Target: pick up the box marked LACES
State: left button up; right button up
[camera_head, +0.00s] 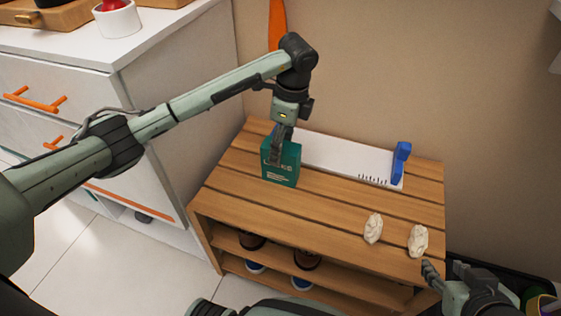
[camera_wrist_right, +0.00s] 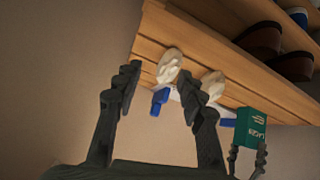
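The green box marked LACES (camera_head: 283,178) stands upright on the slatted wooden bench, near its back left. It also shows upside down in the right wrist view (camera_wrist_right: 256,122). My left gripper (camera_head: 278,150) is above the box and reaches down over its top, with one finger in front of the lettered face. In the right wrist view the left fingers (camera_wrist_right: 247,160) straddle the box's top end. Whether they press on it is not clear. My right gripper (camera_wrist_right: 160,78) is open and empty. It is off the bench's front right corner in the head view (camera_head: 440,275).
Two crumpled white lumps (camera_head: 373,228) (camera_head: 418,240) lie on the bench (camera_head: 325,205) at the right. A white board (camera_head: 335,158) with a blue piece (camera_head: 401,162) lies along the back, close to the box. Shoes (camera_head: 306,260) sit on the shelf below. White drawers (camera_head: 70,90) stand left.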

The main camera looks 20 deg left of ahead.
pick_arm(q)
jog(key=shift+a+f, duration=0.15)
jog(key=shift+f, duration=1)
jog(key=shift+a+f, duration=0.15)
jog(key=shift+f, duration=1)
jog(key=shift+f, duration=0.25)
jog(key=shift+c, duration=0.3)
jog(key=c, duration=1.2)
jog(key=shift+c, duration=0.4)
jog(key=shift+r, duration=0.15)
